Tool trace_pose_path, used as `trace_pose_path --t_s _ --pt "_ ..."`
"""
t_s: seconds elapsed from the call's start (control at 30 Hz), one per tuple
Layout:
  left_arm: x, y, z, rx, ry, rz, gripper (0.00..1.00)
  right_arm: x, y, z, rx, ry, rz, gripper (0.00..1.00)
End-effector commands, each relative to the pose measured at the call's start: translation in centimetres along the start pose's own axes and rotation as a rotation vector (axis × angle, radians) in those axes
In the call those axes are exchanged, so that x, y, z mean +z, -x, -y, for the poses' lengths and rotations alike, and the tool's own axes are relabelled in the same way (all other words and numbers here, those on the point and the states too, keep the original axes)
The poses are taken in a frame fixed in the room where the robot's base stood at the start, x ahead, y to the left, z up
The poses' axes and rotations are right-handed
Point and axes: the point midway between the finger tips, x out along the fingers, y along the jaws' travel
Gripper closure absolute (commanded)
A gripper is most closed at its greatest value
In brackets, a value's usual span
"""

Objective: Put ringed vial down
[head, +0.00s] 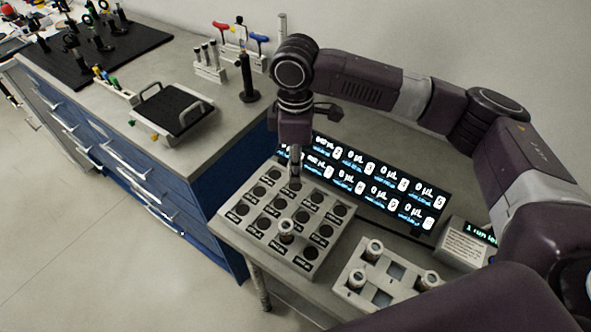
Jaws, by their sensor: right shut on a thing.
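My right gripper (295,172) points down over the back edge of the grey block with rows of dark round wells (309,263). It is shut on a small vial, taken to be the ringed vial; the fingers mostly hide it, and no ring can be made out. I cannot tell whether the vial touches the block. Another vial (286,228) stands upright in a front well of that block. My left gripper is out of view.
A smaller grey rack (340,283) at the right holds several vials. A lit display panel (370,178) stands behind the block, with a small labelled box (466,243) at right. A black-topped tray with handles (174,108) sits on the left counter.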

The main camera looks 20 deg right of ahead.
Motion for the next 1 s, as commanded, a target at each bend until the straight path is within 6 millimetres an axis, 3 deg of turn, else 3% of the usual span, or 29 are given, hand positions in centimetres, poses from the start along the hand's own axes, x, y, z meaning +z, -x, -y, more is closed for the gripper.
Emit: trace_pose_path --t_s 0.2,0.57,0.6,0.7,1.0 --pt "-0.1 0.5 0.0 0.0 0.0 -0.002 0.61 0.0 -2.3 -0.1 0.0 -0.001 0.0 1.0" --pt "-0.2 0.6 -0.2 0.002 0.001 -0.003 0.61 0.0 -2.7 0.0 0.0 -0.001 0.0 1.0" --pt "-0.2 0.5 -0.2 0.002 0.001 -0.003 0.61 0.0 -2.7 -0.1 0.001 -0.001 -0.001 0.75" --pt "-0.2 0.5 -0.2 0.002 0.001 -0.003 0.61 0.0 -2.7 -0.1 0.001 -0.001 0.0 0.64" --pt "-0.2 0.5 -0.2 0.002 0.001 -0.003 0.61 0.0 -2.6 -0.1 0.001 0.0 -0.001 0.62"
